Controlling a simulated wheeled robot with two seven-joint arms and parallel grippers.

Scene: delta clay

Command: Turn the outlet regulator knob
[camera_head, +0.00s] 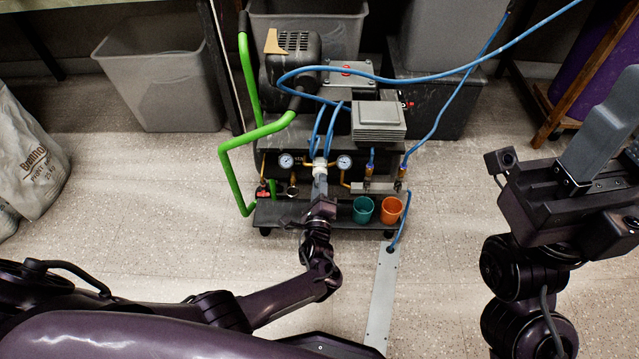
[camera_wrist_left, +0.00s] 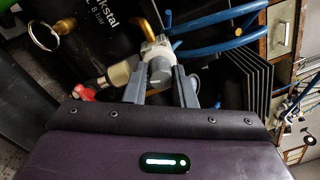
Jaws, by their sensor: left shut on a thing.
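The outlet regulator knob (camera_wrist_left: 160,72) is a small grey cylinder on a pale fitting. In the left wrist view it lies between the two fingers of my left gripper (camera_wrist_left: 160,84), which is shut on it. In the head view my left gripper (camera_head: 320,182) reaches the front of the compressor (camera_head: 385,155), just below the pale regulator fitting (camera_head: 319,162) between two gauges. The fingers hide most of the knob there. My right gripper (camera_head: 590,150) is at the right of the head view, away from the compressor; I cannot tell its opening.
Round gauges (camera_head: 286,161) (camera_head: 344,162) flank the regulator. Blue hoses (camera_head: 400,78) run above it. A green handle (camera_head: 226,165) stands left. Teal (camera_head: 362,210) and orange (camera_head: 391,210) cups sit on the front shelf. A red-handled valve (camera_wrist_left: 84,92) is close beside the left fingers.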

